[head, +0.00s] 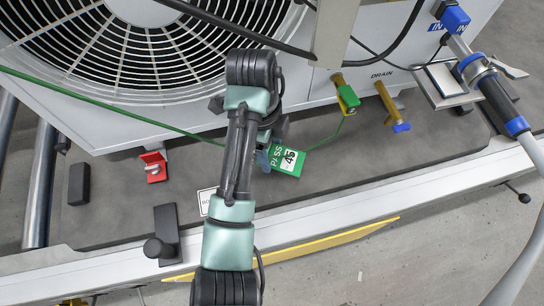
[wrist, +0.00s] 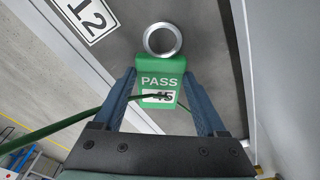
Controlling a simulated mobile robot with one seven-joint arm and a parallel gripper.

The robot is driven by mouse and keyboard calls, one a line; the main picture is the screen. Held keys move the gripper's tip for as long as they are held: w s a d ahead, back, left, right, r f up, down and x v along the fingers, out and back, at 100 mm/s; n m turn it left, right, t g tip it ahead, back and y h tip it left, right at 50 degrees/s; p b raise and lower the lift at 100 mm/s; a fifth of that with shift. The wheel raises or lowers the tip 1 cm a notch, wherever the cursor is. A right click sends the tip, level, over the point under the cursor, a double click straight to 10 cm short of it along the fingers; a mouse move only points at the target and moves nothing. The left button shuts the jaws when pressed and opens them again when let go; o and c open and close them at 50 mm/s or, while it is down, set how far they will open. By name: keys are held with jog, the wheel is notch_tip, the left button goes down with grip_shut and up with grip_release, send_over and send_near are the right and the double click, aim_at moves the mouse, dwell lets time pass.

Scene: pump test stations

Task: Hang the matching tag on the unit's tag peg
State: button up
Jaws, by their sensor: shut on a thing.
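A green tag (head: 287,161) marked PASS and 45 is at my gripper (head: 268,158), in front of the unit (head: 190,110), a white box with a large fan grille. In the wrist view the tag (wrist: 161,82) is between the two blue fingers of my gripper (wrist: 160,76), which is shut on it. A metal ring (wrist: 147,40) is at the tag's far end. A green cord (wrist: 55,125) crosses in front of the tag and partly covers its number. I cannot make out the tag peg for certain. My arm hides part of the unit's lower edge.
A green-handled brass valve (head: 347,97) and a blue-tipped drain pipe (head: 391,105) stick out right of my gripper. A hose with a blue connector (head: 497,95) is farther right. A red bracket (head: 154,166) and black clamp (head: 167,234) stand left on the grey deck (head: 120,215).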

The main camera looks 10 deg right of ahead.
aim_at(270, 154)
jog(key=shift+f, duration=1.7)
jog(key=shift+f, duration=0.2)
jog(key=o, duration=1.4)
jog(key=shift+f+b, duration=0.15)
jog(key=shift+b, duration=0.4)
notch_tip(270, 154, up, 13)
jog(key=a+p, duration=0.1)
jog(key=p, duration=0.8)
jog(key=shift+w+a, duration=0.15)
jog(key=shift+w, duration=0.05)
